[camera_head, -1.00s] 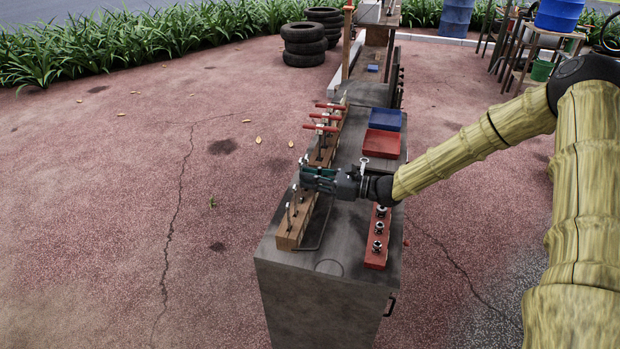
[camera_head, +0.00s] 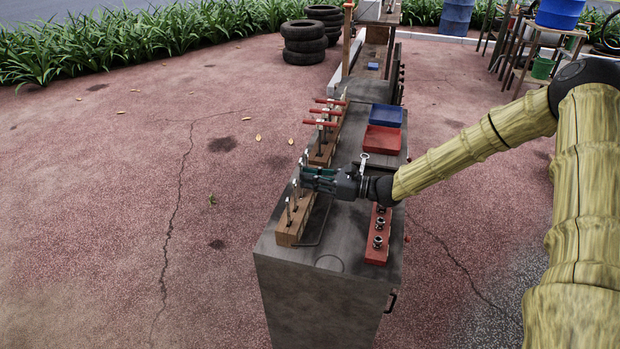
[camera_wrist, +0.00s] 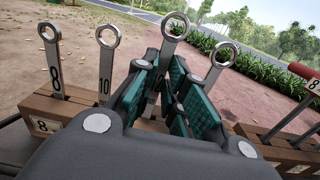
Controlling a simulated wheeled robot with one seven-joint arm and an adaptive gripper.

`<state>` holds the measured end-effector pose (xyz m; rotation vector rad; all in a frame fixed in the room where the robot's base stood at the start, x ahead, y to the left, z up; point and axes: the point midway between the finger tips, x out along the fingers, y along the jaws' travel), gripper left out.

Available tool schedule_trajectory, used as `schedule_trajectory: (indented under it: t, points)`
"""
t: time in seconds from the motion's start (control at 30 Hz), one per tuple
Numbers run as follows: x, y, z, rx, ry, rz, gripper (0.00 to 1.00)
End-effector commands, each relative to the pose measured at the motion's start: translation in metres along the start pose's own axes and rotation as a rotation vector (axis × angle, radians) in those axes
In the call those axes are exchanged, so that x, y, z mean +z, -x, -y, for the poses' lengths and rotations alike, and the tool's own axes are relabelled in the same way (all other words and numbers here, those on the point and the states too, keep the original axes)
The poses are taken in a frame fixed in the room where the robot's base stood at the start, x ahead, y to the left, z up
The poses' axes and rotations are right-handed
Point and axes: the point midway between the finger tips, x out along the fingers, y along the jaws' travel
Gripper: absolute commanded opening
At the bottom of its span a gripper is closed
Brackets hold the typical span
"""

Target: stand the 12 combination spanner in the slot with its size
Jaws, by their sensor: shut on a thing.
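My gripper (camera_head: 308,178) is over the near wooden spanner rack (camera_head: 292,232) on the cart. In the wrist view my gripper (camera_wrist: 172,95) has its green-padded fingers closed around the shank of a combination spanner (camera_wrist: 175,27), which is about upright with its ring end up. Its size mark is mostly hidden by the fingers, and so is its lower end, so I cannot tell whether it is in a slot. The 8 spanner (camera_wrist: 51,62) and the 10 spanner (camera_wrist: 106,62) stand in the rack to the left. Another ring-ended spanner (camera_wrist: 222,58) is close on the right.
Red-handled tools (camera_head: 322,112) stand in the rack farther back. A red socket rail (camera_head: 377,250), a red tray (camera_head: 382,140) and a blue tray (camera_head: 386,116) are on the cart's right side. The near cart top (camera_head: 335,245) is mostly clear.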

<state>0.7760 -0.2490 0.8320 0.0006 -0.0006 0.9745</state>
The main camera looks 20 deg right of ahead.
Motion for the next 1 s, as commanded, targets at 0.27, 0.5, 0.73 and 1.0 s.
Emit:
schedule_trajectory:
  t: [0.27,0.5,0.73,1.0]
  points:
    - [-0.006,0.000,0.000,0.000,0.000,0.000,0.00]
    - [-0.011,0.000,0.000,0.000,0.000,0.000,0.00]
    - [-0.015,0.000,0.000,0.000,0.000,0.000,0.00]
    - [-0.014,0.000,0.000,0.000,0.000,0.000,0.38]
